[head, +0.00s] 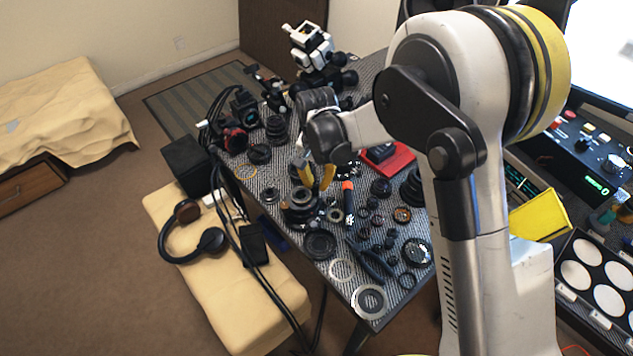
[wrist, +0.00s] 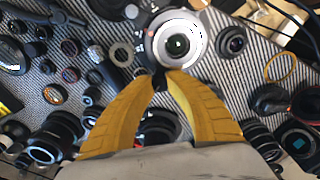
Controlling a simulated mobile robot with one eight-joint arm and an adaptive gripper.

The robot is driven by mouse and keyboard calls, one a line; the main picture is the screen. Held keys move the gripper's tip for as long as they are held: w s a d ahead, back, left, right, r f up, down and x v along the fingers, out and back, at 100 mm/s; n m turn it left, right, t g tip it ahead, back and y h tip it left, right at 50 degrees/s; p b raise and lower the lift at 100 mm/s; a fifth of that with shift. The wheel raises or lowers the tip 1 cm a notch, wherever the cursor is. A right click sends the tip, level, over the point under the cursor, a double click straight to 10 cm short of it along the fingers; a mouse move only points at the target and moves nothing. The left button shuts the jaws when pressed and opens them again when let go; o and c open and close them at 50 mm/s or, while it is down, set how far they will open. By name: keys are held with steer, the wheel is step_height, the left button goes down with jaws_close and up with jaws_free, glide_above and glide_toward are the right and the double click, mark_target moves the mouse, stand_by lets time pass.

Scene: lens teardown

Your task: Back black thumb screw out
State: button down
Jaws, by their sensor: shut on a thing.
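My gripper (head: 315,186) has yellow fingers that reach down to the lens assembly (head: 299,211) on the patterned table. In the wrist view the fingertips (wrist: 161,77) come together on the small black thumb screw (wrist: 158,82) at the edge of the lens assembly (wrist: 196,42). The lens assembly has a silver ring around a dark centre with a bright glint. Most of the screw is hidden between the fingertips, and I cannot tell how far it sits in the lens assembly.
A screwdriver with an orange-tipped handle (head: 348,200) and black pliers (head: 370,258) lie close by. Loose rings and lens parts crowd the table (head: 333,294). A red tray (head: 390,160) lies behind. Headphones (head: 188,236) rest on the tan bench at left.

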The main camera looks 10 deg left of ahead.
mark_target(317, 183)
steer(key=c, duration=1.3)
jaws_free()
steer(key=shift+o, duration=0.2)
steer(key=shift+r, duration=0.1)
step_height(317, 183, up, 12)
